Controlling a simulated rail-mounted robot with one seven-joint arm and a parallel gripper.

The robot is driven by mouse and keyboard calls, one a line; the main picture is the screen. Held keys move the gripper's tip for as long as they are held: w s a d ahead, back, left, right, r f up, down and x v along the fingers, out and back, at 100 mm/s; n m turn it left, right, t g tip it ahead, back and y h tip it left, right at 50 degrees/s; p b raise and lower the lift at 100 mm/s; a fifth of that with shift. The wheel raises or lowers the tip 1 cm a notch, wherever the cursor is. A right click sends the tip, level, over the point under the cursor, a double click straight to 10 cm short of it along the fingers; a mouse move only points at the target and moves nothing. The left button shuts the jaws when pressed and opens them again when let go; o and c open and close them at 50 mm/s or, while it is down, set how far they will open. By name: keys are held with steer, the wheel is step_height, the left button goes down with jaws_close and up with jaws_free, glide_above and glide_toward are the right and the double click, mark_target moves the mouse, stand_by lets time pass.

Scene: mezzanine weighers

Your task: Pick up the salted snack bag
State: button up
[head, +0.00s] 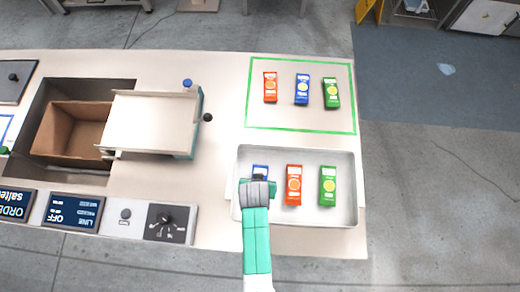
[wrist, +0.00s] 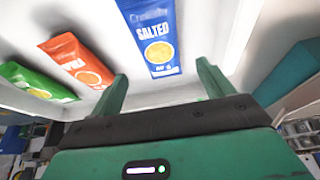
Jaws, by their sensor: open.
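The salted snack bag is blue with a yellow disc, and reads SALTED in the wrist view (wrist: 153,40). In the head view only its top end (head: 260,170) shows in the white tray (head: 350,215); my arm hides the rest. My gripper (head: 258,184) is over this bag. In the wrist view my gripper (wrist: 162,72) is open, with a green finger towards each side of the bag. The fingers are not closed on it; I cannot tell the remaining height.
A red-orange bag (head: 293,185) and a green bag (head: 328,186) lie to the right in the tray. Another red bag (head: 270,87), blue bag (head: 302,90) and green bag (head: 331,92) lie inside a green outline. A cardboard box (head: 62,130) and white platform (head: 150,122) stand left.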

mark_target(256, 168)
steer(key=b+x, duration=0.1)
steer(key=x, duration=0.4)
steer(key=shift+w+a+f, duration=0.1)
steer(key=shift+f, duration=0.3)
steer(key=c, duration=1.1)
